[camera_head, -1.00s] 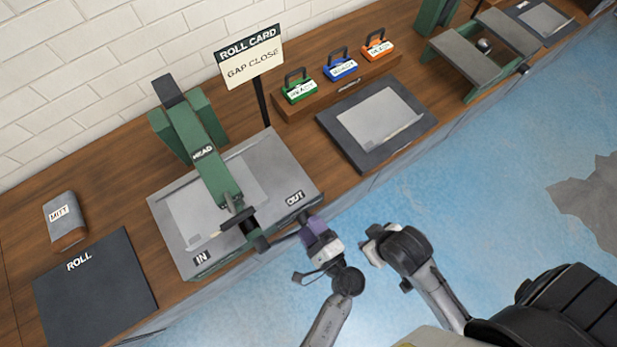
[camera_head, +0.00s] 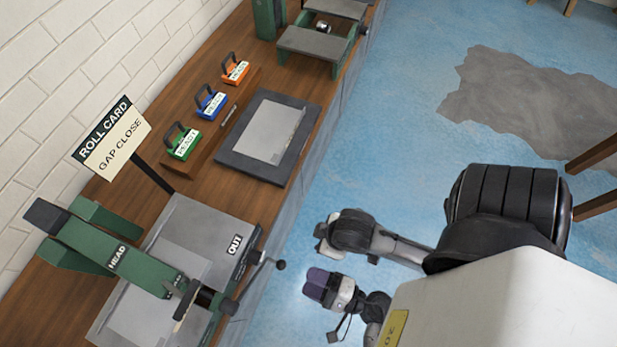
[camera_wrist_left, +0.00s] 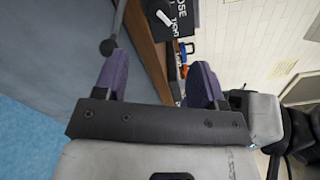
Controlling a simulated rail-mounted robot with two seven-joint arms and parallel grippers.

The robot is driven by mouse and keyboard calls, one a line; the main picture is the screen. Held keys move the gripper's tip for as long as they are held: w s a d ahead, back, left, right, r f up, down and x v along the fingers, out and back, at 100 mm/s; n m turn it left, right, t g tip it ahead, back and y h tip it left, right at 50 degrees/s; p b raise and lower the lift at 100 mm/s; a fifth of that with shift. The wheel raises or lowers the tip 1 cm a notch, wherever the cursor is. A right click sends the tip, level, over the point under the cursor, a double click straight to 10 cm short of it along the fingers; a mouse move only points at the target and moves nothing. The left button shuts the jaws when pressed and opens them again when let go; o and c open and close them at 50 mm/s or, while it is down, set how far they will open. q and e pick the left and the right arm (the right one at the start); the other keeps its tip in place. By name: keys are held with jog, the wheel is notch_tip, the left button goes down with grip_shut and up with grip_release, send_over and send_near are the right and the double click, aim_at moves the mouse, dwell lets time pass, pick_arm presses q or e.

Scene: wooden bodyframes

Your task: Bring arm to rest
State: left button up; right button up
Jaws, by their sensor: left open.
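My left gripper (camera_head: 317,284), with purple fingers, is over the blue floor in front of the bench in the head view. It is apart from the bench and the roll machine. In the left wrist view its two purple fingers (camera_wrist_left: 159,82) stand wide apart with nothing held between them. The end of my right arm (camera_head: 328,236) is just above it in the head view, also over the floor. Its fingers are too small and turned away to read.
The green-headed roll machine (camera_head: 188,238) stands on the wooden bench (camera_head: 236,199), its crank knob jutting past the bench edge.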

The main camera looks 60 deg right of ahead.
dwell(0.7)
pick_arm(q)
jog(key=w+a+f+n+g, duration=0.2)
jog(key=a+n+g, duration=0.3)
jog(key=n+g, duration=0.2)
jog(key=w+a+f+n+g, duration=0.1)
jog(key=w+a+n+g, duration=0.1)
jog(key=a+n+g, duration=0.4)
jog(key=a+r+n+g+h, duration=0.1)
jog(key=a+r+n, duration=0.25)
jog(key=a, duration=0.75)
jog(key=a+r+n+h, duration=0.1)
jog(key=a+r+n, duration=0.25)
jog(key=a, duration=0.75)
notch_tip(320, 180, up, 32)
jog(key=s+p, duration=0.2)
jog(key=p, duration=3)
jog(key=shift+a+f+p, duration=0.15)
jog(key=shift+p, duration=0.15)
